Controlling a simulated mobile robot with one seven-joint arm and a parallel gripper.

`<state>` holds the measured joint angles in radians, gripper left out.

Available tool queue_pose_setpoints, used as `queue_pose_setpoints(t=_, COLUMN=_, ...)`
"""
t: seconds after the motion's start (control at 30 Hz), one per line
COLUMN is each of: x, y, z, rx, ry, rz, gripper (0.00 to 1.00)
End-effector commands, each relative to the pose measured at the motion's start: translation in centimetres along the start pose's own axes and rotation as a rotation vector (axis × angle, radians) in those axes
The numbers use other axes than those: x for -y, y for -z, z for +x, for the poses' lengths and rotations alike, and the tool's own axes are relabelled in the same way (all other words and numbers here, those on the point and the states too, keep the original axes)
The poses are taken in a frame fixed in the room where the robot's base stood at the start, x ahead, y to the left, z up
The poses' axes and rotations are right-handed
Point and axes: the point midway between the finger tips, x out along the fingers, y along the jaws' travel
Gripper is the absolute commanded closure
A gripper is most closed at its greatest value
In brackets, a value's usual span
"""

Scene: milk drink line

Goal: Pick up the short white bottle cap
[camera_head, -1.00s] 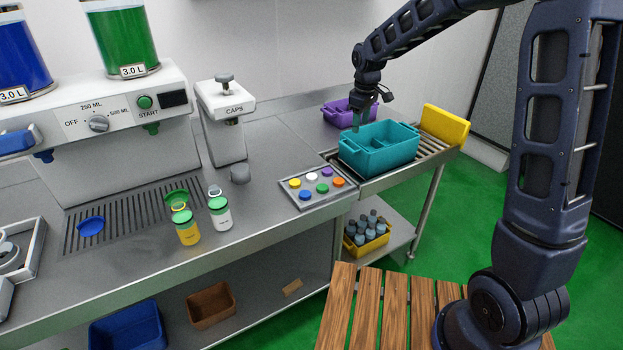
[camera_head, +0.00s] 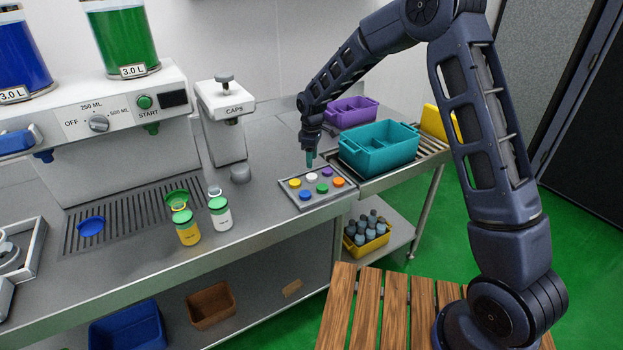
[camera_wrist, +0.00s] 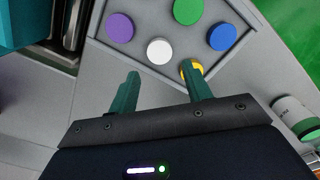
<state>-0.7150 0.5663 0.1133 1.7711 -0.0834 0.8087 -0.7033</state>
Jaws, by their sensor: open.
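The short white bottle cap (camera_head: 312,177) lies in the small grey cap tray (camera_head: 308,204), in its back row between a yellow cap (camera_head: 295,183) and a purple cap (camera_head: 327,171). In the wrist view the white cap (camera_wrist: 160,50) lies ahead of my fingertips, between their lines. My gripper (camera_head: 309,160) hangs just behind and above the tray. In the wrist view my gripper (camera_wrist: 163,82) is open and empty, its right fingertip overlapping the yellow cap (camera_wrist: 193,70). It is apart from the white cap.
Green, blue and orange caps (camera_head: 338,182) share the tray. A teal crate (camera_head: 378,163) stands right of it on rollers, a purple bin (camera_head: 352,104) behind. The CAPS dispenser (camera_head: 222,120) and two filled bottles (camera_head: 221,214) stand to the left. Bare counter lies between bottles and tray.

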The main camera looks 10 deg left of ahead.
Motion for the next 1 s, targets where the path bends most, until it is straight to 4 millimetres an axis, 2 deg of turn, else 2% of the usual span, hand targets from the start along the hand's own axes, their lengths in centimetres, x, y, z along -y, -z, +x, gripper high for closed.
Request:
queue_pose_setpoints(t=0.1, x=0.0, y=0.0, z=1.6, rx=0.002, ry=0.001, rz=0.001, gripper=0.51)
queue_pose_setpoints(t=0.37, x=0.1, y=0.2, z=3.3, rx=0.002, ry=0.001, rz=0.0, gripper=0.51)
queue_pose_setpoints(t=0.67, x=0.1, y=0.6, z=7.0, rx=0.002, ry=0.001, rz=0.0, gripper=0.51)
queue_pose_setpoints(t=0.93, x=0.0, y=0.6, z=7.4, rx=0.0, ry=0.0, rz=0.001, gripper=0.51)
queue_pose_setpoints(t=1.0, x=0.0, y=0.6, z=7.4, rx=0.0, ry=0.0, rz=0.001, gripper=0.63)
